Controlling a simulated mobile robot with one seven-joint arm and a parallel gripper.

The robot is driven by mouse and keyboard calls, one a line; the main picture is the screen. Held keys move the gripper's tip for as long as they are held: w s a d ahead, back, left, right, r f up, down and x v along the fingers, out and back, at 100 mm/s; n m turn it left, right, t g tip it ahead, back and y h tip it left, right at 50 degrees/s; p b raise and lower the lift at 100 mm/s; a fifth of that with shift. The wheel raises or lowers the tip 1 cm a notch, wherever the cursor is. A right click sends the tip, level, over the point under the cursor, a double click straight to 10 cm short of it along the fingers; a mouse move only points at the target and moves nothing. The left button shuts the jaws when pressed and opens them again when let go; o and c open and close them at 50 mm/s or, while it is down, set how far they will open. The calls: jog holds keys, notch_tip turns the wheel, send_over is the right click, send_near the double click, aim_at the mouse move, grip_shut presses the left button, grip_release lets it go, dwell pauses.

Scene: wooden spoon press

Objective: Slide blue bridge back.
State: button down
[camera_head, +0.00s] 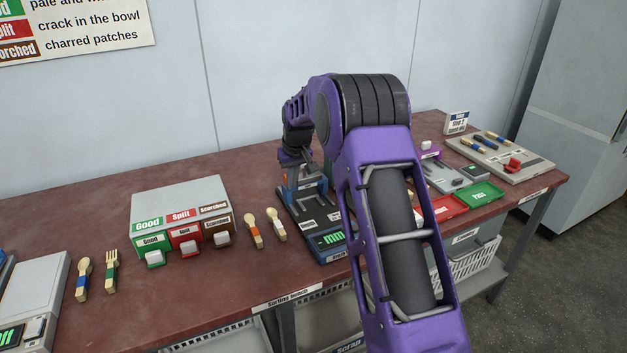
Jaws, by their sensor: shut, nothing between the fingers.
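The blue bridge (309,184) stands upright across a dark measuring device near the middle of the bench. The device has a blue front (333,252) with a green display. My gripper (305,162) is small in the view, at the top of the bridge. It appears shut with nothing in it. I cannot tell whether its fingertips touch the bridge. My purple arm crosses in front and hides the bench to the right of the device.
Two wooden utensils (253,229) lie just left of the device. A grey box (178,207) with Good, Split and Scorched buttons stands further left. A red tray (449,207) and a green tray (482,194) are at the right. The wall is behind the bench.

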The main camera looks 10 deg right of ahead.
jog(key=shift+w+a+p, duration=0.2)
jog(key=shift+w+p, duration=0.6)
jog(key=shift+w, duration=0.25)
jog(key=shift+w+a+p, duration=0.2)
jog(key=shift+w+p, duration=0.55)
jog(key=shift+w, duration=0.25)
jog(key=shift+s, duration=0.15)
jog(key=shift+s+d+b, duration=0.15)
jog(key=shift+s+b, duration=0.25)
jog(key=shift+s, duration=0.05)
jog(key=shift+r+p, duration=2.35)
jog(key=shift+r, duration=1.15)
